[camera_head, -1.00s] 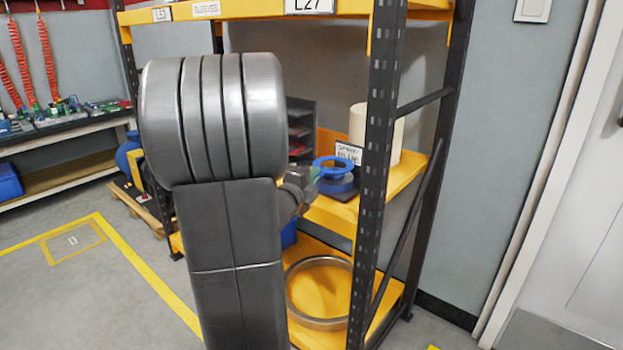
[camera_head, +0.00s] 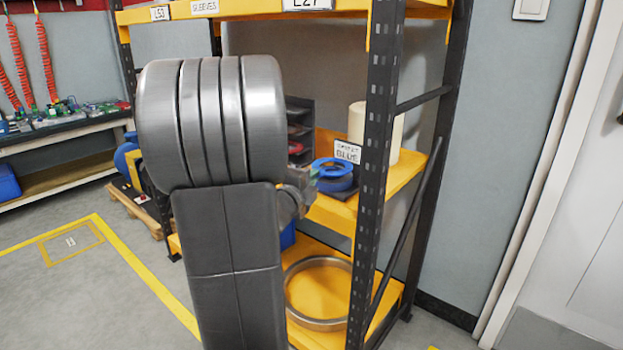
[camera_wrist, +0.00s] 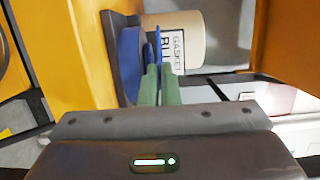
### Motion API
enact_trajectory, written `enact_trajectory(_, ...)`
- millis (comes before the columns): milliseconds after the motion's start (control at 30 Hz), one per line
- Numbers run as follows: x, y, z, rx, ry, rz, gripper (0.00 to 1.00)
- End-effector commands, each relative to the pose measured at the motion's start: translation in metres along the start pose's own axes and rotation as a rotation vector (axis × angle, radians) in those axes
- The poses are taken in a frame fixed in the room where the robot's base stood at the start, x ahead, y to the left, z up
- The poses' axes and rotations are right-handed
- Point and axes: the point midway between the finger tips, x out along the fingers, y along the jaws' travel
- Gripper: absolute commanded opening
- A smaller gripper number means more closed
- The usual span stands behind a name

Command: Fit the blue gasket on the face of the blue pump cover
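The blue gasket (camera_head: 333,163) is a flat ring on the shelf's middle level, held just above the blue pump cover (camera_head: 340,186). My gripper (camera_head: 311,181) reaches in from the left, mostly hidden behind my arm. In the wrist view, the green fingers (camera_wrist: 158,84) are closed on the gasket (camera_wrist: 157,42), which shows edge-on as a thin blue strip. The pump cover (camera_wrist: 128,52) is the thicker blue disc to its left there. A narrow gap shows between gasket and cover. Whether the two are centred on each other is hard to tell.
A cream cylinder (camera_head: 399,139) and a "GASKET BLUE" card (camera_head: 347,152) stand close behind the cover. A black rack post (camera_head: 378,195) rises to the right. A dark tray stack (camera_head: 300,125) is behind. A large metal ring (camera_head: 320,323) lies on the lower shelf.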

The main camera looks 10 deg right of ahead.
Motion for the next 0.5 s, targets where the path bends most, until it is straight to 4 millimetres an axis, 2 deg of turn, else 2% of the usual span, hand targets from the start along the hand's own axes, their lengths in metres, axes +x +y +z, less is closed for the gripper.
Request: enact_trajectory(500,0.0000,0.0061,0.0000,0.000,0.000,0.000,0.00)
